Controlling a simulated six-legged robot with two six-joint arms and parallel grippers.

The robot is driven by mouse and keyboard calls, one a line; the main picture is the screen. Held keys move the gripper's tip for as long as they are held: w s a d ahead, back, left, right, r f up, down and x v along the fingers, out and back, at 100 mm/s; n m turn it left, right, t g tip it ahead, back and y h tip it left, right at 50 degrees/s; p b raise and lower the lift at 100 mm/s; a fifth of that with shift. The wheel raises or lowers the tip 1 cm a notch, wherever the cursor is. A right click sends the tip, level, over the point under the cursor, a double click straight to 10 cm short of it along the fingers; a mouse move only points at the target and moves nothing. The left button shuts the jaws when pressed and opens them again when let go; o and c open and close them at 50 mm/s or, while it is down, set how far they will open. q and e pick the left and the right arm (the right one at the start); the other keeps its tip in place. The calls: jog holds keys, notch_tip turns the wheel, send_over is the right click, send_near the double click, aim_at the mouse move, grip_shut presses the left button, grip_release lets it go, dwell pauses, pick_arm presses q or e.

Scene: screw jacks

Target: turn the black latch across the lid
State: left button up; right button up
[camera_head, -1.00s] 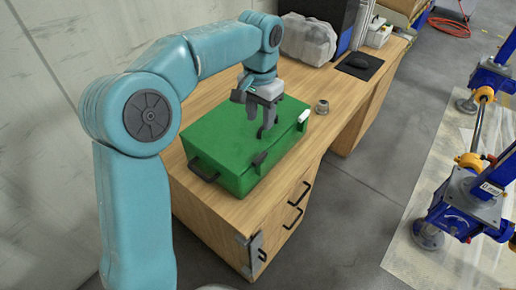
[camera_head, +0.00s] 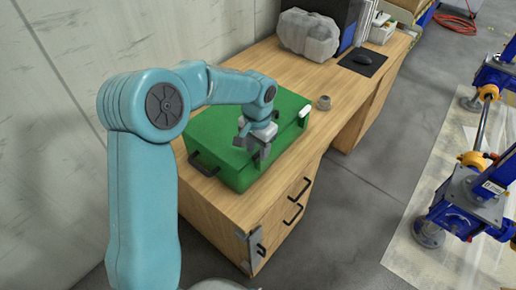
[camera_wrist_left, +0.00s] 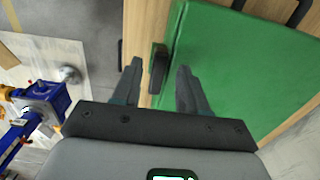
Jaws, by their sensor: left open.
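The green box (camera_head: 212,172) with its lid shut stands on the wooden desk. My left gripper (camera_head: 263,157) is open over the near right edge of the lid and hides the black latch in the head view. In the left wrist view the black latch (camera_wrist_left: 158,68) lies between the two open fingers at the edge of the green lid (camera_wrist_left: 245,70). Gaps show on both sides of it, so the fingers look apart from it. A white latch (camera_head: 305,112) sits farther along the same edge. My right gripper is in neither view.
A black handle (camera_head: 203,165) is on the box's left side. A small round metal part (camera_head: 324,102) stands on the desk (camera_head: 345,92) behind the box. A mouse pad (camera_head: 362,62) lies farther back. Blue screw jacks (camera_head: 470,200) stand on the floor at the right.

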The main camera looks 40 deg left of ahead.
pick_arm(q)
jog(key=shift+w+d+f, duration=0.1)
jog(key=shift+f, duration=0.25)
grip_shut()
